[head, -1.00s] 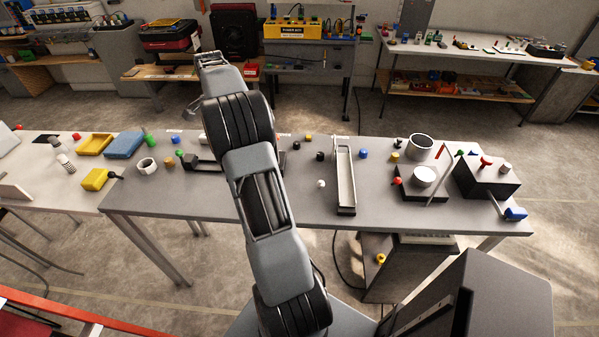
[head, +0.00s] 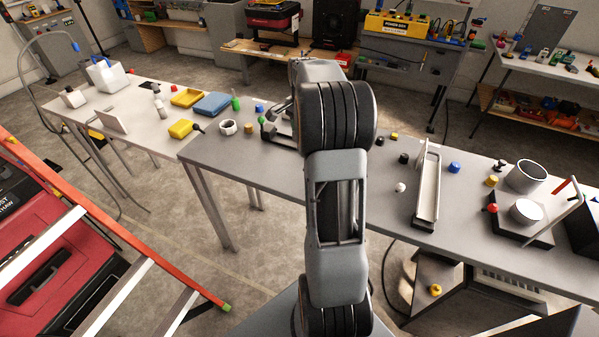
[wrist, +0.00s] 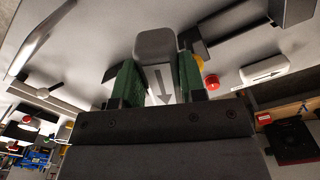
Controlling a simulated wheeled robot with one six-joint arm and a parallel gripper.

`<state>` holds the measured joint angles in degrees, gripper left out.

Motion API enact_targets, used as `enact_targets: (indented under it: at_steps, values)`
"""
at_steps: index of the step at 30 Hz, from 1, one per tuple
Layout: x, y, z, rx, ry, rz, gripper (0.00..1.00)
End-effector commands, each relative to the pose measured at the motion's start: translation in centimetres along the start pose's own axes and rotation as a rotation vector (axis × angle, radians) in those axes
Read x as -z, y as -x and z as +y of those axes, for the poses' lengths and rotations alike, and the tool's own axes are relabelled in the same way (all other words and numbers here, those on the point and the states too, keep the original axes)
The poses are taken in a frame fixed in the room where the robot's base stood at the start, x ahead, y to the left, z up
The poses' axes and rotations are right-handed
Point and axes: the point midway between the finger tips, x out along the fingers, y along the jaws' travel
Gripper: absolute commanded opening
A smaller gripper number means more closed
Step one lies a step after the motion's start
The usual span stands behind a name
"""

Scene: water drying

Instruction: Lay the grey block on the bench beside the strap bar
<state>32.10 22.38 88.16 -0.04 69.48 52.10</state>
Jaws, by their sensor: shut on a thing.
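In the wrist view my gripper (wrist: 157,65) is shut on the grey block (wrist: 154,43). Its two green-padded fingers press the block's sides, and an arrow shows on the face toward the camera. The bench top lies beyond the block; whether they touch I cannot tell. A dark bar with raised ends, seemingly the strap bar (wrist: 238,34), lies close beside the block in the wrist view. In the head view part of this bar (head: 276,137) shows left of my arm. My arm hides the block and my fingers there.
A pale arrow-marked piece (wrist: 264,72) and a red knob (wrist: 212,82) are near the bar. A long channel tray (head: 427,190) lies right of my arm on the bench (head: 262,172). A white knob (head: 400,187) stands between. A ladder (head: 120,240) stands at left.

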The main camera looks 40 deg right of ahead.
Motion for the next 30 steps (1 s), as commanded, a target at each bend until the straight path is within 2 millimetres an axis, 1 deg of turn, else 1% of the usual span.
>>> enact_targets:
  at_steps: [1,4,7,12,20,22,24,27,30]
  values:
    - [-1.2,-0.5,0.7,-0.001,0.002,-0.001,0.13]
    - [-3.2,-1.6,2.0,-0.001,0.001,-0.001,0.13]
    - [-4.4,-3.6,2.7,-0.003,-0.001,-0.002,0.13]
    - [-5.8,-5.7,3.6,-0.001,-0.001,-0.001,0.13]
    - [-6.7,-7.0,4.1,0.000,-0.002,0.000,0.13]
    - [-7.2,-7.7,4.4,-0.002,-0.001,-0.002,0.13]
    - [-7.0,-8.8,4.3,-0.003,-0.002,-0.002,0.13]
    - [-7.0,-9.8,4.3,-0.002,-0.002,-0.001,0.13]
    - [-7.0,-10.4,4.3,0.000,-0.002,0.000,0.13]
